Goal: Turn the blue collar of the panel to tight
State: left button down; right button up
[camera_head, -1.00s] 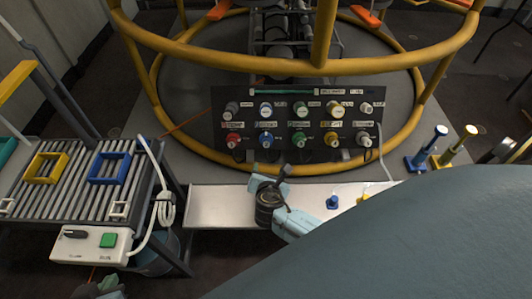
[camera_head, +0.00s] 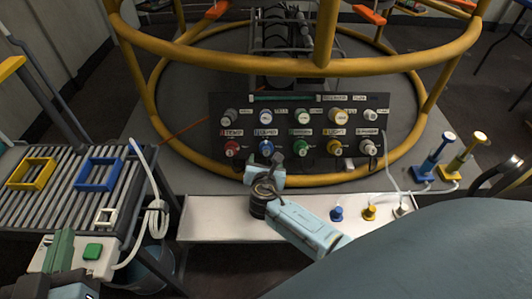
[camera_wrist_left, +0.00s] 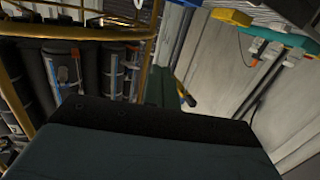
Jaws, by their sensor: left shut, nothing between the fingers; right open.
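The black panel (camera_head: 226,105) stands inside the yellow ring frame and carries two rows of round fittings. A blue-ringed fitting (camera_head: 265,116) with a pale face is in the upper row, and a solid blue fitting (camera_head: 266,147) is below it. I cannot read a tight mark. My right gripper (camera_head: 279,160) is open and empty, just below and right of the lower blue fitting; its contact with the panel is unclear. My left gripper (camera_head: 60,250) is shut and empty, over the control box at lower left. The left wrist view shows no panel face.
The roller table (camera_head: 60,190) holds a yellow frame (camera_head: 32,173) and a blue frame (camera_head: 99,174). The control box has a green button (camera_head: 93,251). A white shelf (camera_head: 215,218) below the panel bears small blue and yellow pieces. Blue and yellow posts stand at right.

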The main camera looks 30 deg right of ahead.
aim_at(266, 153)
jog(key=b+x, duration=0.1)
jog(key=x, duration=0.1)
jog(key=shift+w+d+f, duration=0.2)
jog(key=shift+w+d, duration=0.05)
jog(key=shift+w, duration=0.05)
jog(key=b+x, duration=0.2)
jog(key=x, duration=0.1)
jog(key=shift+w+d+f+b, duration=0.15)
jog(key=shift+w+f+b, duration=0.05)
jog(key=shift+w+b, duration=0.2)
pick_arm(q)
jog(key=s+r+t+h, duration=0.3)
jog(key=r+t, duration=0.6)
jog(key=r, duration=0.2)
jog(key=shift+s+d+t+b, duration=0.25)
jog(key=shift+s+t+b, duration=0.15)
pick_arm(e)
jog(key=shift+w+d+f, duration=0.25)
jog(key=shift+w+d, duration=0.15)
jog(key=shift+w, duration=0.15)
jog(key=c, duration=1)
pick_arm(q)
jog(key=shift+f, duration=0.1)
